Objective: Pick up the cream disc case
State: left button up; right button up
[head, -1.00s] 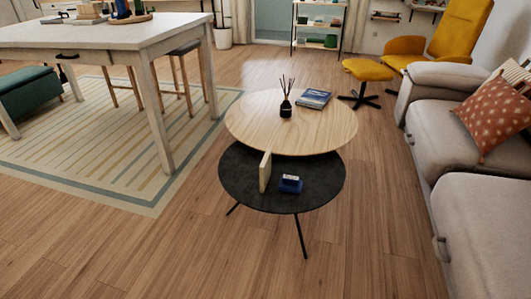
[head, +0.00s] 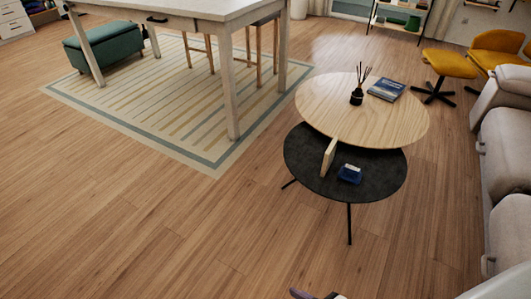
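I cannot pick out a cream disc case with certainty. My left gripper is out of view.
A reed diffuser (head: 357,97) and a blue book (head: 386,89) are on the wooden top. A grey sofa (head: 508,145) stands at the right, a yellow footstool (head: 449,64) behind. A tall white table (head: 232,110) stands on a striped rug (head: 185,112). The front floor is clear.

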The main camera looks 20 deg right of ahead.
aim_at(329, 155)
jog(key=u, duration=0.35)
jog(key=i, duration=2.45)
jog(key=z, duration=2.65)
jog(key=i, duration=0.55)
jog(key=z, duration=0.1)
